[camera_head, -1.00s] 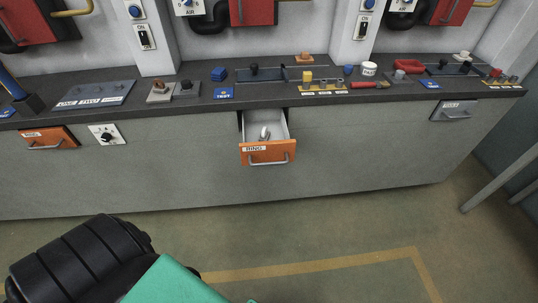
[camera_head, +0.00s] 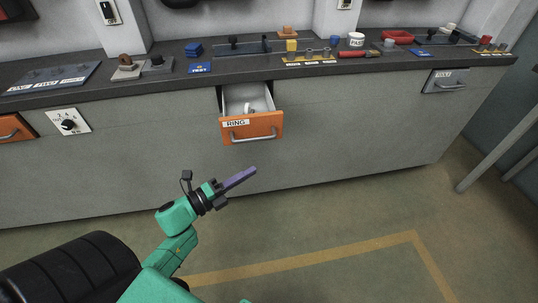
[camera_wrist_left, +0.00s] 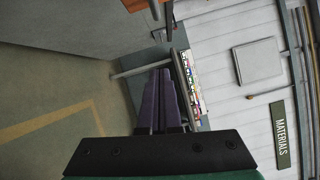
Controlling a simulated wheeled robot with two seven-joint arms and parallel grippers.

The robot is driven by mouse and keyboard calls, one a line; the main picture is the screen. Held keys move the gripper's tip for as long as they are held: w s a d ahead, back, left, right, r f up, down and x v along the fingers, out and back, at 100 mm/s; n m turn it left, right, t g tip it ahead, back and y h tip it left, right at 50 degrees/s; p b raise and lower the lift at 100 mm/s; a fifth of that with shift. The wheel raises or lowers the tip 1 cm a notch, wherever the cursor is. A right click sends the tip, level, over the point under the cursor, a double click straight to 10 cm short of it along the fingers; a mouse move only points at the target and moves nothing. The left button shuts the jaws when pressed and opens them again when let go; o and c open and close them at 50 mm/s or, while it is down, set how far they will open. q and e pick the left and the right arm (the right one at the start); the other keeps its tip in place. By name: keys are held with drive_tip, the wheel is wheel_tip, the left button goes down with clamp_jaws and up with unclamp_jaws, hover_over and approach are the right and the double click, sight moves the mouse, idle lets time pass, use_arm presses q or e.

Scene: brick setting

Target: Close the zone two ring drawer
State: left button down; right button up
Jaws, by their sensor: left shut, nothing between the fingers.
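The orange-fronted drawer (camera_head: 252,129) labelled RING stands pulled out of the grey bench front, with a metal bar handle across its face. A pale ring-like object (camera_head: 249,108) lies inside its white interior. My left gripper (camera_head: 252,171) has purple fingers that are shut and empty. It is in front of and below the drawer in the head view, apart from the handle. In the left wrist view the shut fingers (camera_wrist_left: 161,75) point past the bench; an orange front with a handle shows at the top left edge. My right gripper is not in view.
A rotary switch plate (camera_head: 69,122) is on the bench front. The worktop (camera_head: 130,88) carries several small parts. The floor before the bench is clear.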

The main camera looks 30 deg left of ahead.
sight(266, 123)
use_arm(q)
drive_tip(key=w+d+r, duration=0.1)
drive_tip(key=w, duration=1)
drive_tip(key=shift+w+d+r+p, duration=0.15)
drive_tip(key=shift+w+p, duration=0.05)
drive_tip(key=shift+p, duration=0.2)
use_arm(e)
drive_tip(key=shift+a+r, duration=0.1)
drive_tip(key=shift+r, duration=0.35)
